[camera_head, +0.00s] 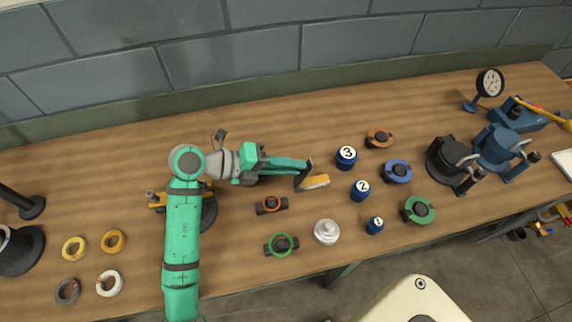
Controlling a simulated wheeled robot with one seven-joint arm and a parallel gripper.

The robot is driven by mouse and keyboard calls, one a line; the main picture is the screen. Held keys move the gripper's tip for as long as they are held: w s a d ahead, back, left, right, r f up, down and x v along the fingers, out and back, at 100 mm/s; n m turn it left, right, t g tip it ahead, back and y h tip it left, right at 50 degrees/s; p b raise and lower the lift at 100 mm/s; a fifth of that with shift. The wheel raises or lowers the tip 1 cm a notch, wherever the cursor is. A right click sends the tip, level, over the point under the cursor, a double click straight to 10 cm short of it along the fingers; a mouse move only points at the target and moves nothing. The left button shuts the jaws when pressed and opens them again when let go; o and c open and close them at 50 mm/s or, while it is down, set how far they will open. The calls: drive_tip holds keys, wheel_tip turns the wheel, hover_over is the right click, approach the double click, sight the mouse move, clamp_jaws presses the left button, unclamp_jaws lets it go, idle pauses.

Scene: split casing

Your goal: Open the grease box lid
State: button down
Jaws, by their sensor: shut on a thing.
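My gripper (306,177) is at the end of my green arm, low over the middle of the bench. It is shut at a small flat yellow-orange piece (317,182), which sticks out to the right of the dark jaws. This piece may be the grease box lid; the view is too small to tell. Part of it is hidden by the jaws. I cannot tell whether a box body lies under it. A silver round lidded pot (327,232) stands apart, nearer the front edge.
Blue cylinders numbered 3 (346,159), 2 (360,190) and 1 (375,225) stand close right of the gripper. Ring holders, orange (270,205) and green (281,244), lie in front. Loose rings (114,241) are at left. Dark blue casings (497,147) stand at right.

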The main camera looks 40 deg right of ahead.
drive_tip(key=shift+f, duration=0.1)
drive_tip(key=c, duration=1.7)
unclamp_jaws()
drive_tip(key=s+a+r, duration=0.2)
drive_tip(key=s+r, duration=0.2)
drive_tip(key=s+a+r, duration=0.2)
drive_tip(key=s+r, duration=0.2)
drive_tip(key=s+a+r, duration=0.3)
drive_tip(key=s+r, duration=0.1)
drive_tip(key=r, duration=0.1)
drive_tip(key=shift+a, duration=0.1)
drive_tip(key=shift+w, duration=0.1)
